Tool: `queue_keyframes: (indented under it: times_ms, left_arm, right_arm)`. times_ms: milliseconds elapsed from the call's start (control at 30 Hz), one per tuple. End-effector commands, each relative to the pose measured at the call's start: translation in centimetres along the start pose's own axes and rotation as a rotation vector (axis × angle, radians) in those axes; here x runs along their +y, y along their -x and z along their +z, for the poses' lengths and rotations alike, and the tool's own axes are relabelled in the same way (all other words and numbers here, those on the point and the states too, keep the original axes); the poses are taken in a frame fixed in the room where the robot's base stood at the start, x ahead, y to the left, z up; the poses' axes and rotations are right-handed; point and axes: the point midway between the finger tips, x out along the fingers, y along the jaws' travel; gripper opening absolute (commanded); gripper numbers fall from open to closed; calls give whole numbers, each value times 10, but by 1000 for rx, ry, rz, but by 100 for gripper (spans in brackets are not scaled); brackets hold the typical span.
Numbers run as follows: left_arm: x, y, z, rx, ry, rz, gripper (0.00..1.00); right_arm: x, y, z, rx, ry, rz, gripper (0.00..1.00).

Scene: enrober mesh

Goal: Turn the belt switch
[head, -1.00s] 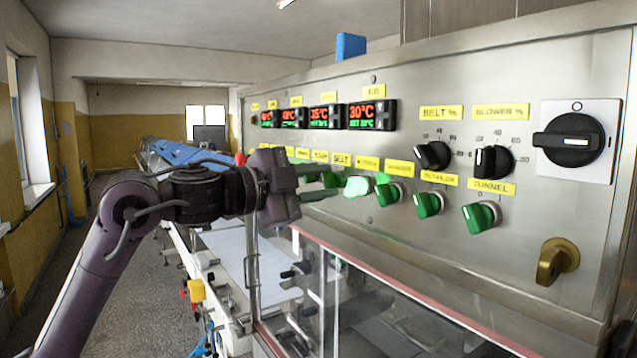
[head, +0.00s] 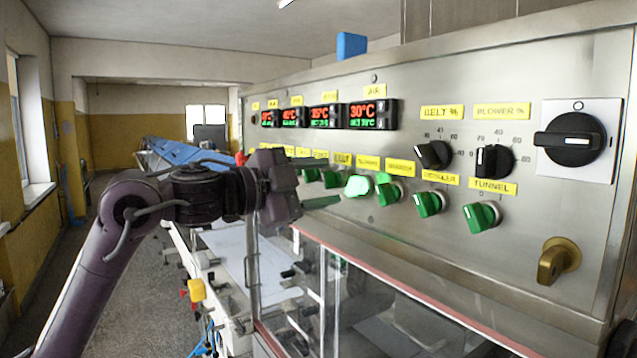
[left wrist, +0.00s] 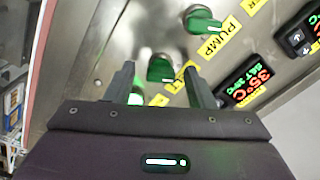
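The belt switch (head: 332,180) is a green knob below the yellow BELT label (head: 342,160) on the steel panel, partly hidden behind my left gripper (head: 326,185) in the head view. In the left wrist view a dark green knob (left wrist: 160,68), which appears to be the belt switch, sits between the two spread fingertips of my left gripper (left wrist: 158,72). The gripper is open and faces the panel. I cannot tell whether a finger touches the knob. My right gripper is not in view.
A lit green knob (head: 358,186) is right of the belt switch; the pump knob (left wrist: 203,20) is on its other side. More green knobs (head: 428,204), black dials (head: 433,155) and temperature displays (head: 372,114) share the panel. A glass-walled housing (head: 400,310) stands below.

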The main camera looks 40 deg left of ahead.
Motion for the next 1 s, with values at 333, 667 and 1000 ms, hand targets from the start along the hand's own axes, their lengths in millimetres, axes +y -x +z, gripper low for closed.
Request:
queue_keyframes:
  times_ms: [333, 667, 1000]
  left_arm:
    - [4, 26, 3, -2, -4, -4, 49]
    - [2, 74, 2, -1, -1, -2, 49]
    - [0, 79, 0, 0, 0, -1, 49]
  right_arm:
    - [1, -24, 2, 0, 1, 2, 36]
    - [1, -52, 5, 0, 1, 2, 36]
    - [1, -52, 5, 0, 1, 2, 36]
